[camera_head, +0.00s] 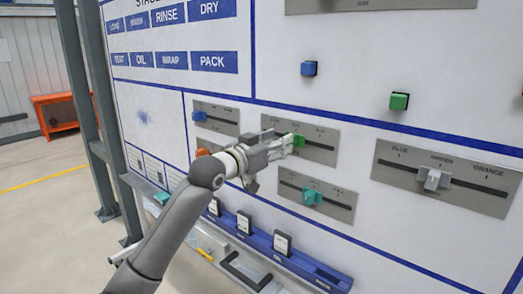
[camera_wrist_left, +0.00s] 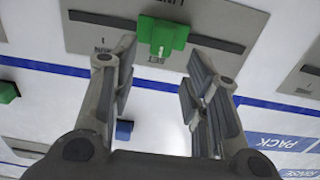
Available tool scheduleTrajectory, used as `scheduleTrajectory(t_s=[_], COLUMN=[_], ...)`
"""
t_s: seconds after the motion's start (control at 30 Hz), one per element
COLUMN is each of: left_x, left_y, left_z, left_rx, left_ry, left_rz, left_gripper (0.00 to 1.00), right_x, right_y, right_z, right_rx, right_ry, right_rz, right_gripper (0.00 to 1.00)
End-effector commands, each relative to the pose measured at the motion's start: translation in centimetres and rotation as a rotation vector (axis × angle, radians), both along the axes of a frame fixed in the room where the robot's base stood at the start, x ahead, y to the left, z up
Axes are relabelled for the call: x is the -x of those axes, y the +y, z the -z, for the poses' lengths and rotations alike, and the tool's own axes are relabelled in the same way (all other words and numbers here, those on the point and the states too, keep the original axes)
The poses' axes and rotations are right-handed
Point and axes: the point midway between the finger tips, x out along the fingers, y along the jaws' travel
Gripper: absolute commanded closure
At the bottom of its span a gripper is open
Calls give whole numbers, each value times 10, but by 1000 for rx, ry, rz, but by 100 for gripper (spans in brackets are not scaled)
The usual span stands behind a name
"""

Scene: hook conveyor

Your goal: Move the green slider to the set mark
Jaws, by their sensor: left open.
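The green slider (camera_head: 298,140) sits on a dark horizontal slot in a grey plate (camera_head: 325,158) on the white board. It also shows in the left wrist view (camera_wrist_left: 162,35), where the picture is upside down, with the word SET close to the knob. How exactly it lines up with that mark I cannot tell. My left gripper (camera_head: 284,146) is at the plate, its fingers partly covering it. In the left wrist view the gripper (camera_wrist_left: 163,58) is open, with one fingertip on each side of the knob and visible gaps. My right gripper is out of view.
Nearby plates carry a blue slider (camera_head: 199,116), a teal slider (camera_head: 312,197) and a grey slider (camera_head: 433,180). A blue button (camera_head: 309,68) and a green button (camera_head: 399,101) stick out above. A blue rail (camera_head: 262,240) with cards runs below.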

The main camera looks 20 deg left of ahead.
Motion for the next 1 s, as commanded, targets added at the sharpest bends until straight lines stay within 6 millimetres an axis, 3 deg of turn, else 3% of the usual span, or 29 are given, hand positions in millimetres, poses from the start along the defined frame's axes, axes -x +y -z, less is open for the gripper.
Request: scheduleTrajectory(t_s=[0.2,0.4,1.0], left_x=[38,60,65], left_y=[13,21,23], left_z=[1,0,1], left_rx=[-4,-2,0], left_ry=[1,0,2], left_rz=[1,0,0], left_gripper=[57,57,57], right_x=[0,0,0], right_y=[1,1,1], right_z=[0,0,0], right_rx=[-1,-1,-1], right_ry=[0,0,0], right_rz=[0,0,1], right_gripper=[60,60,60])
